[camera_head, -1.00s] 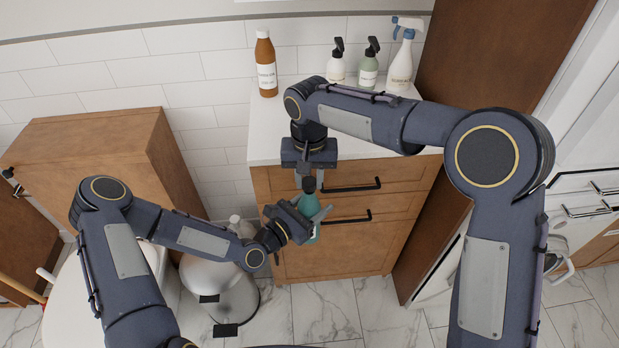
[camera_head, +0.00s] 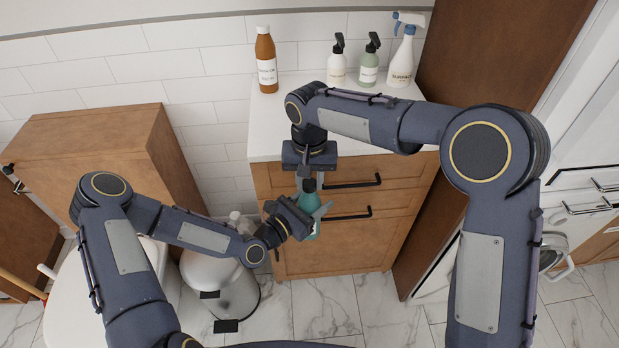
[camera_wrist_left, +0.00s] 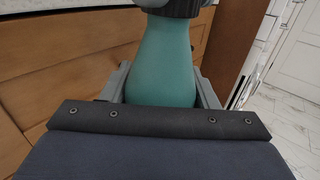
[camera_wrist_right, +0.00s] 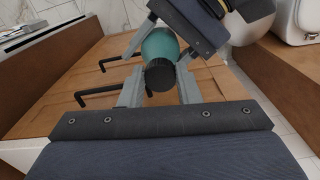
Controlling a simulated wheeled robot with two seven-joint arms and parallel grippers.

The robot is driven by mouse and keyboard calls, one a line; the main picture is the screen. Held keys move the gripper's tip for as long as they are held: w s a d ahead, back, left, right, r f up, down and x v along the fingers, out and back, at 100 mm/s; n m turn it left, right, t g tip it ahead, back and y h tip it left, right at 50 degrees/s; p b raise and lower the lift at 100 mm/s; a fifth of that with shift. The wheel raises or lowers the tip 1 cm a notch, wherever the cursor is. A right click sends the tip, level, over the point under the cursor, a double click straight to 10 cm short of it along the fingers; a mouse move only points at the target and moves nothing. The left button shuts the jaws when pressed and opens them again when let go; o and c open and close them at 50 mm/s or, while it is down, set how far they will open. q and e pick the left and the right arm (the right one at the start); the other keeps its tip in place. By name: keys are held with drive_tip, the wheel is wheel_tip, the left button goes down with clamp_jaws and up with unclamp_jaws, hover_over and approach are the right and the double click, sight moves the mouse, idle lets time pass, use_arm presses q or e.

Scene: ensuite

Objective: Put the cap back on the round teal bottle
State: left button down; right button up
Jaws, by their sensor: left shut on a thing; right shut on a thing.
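The teal bottle (camera_head: 314,226) is upright in front of the wooden drawers, off any surface. My left gripper (camera_head: 311,215) is shut around its body; the left wrist view shows the teal body (camera_wrist_left: 163,65) between both fingers. The dark cap (camera_head: 309,185) is at the top of the bottle, and also shows in the right wrist view (camera_wrist_right: 160,75). My right gripper (camera_head: 308,178) comes from above and is shut on the cap. The cap is on or against the bottle's neck; I cannot tell whether it is threaded tight.
On the white counter (camera_head: 300,100) stand a brown bottle (camera_head: 266,62), a white pump bottle (camera_head: 337,68), a green pump bottle (camera_head: 369,68) and a spray bottle (camera_head: 402,62). Drawer handles (camera_head: 352,184) project behind my grippers. A bin (camera_head: 238,298) stands below on the left.

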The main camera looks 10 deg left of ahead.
drive_tip(key=shift+f, duration=0.45)
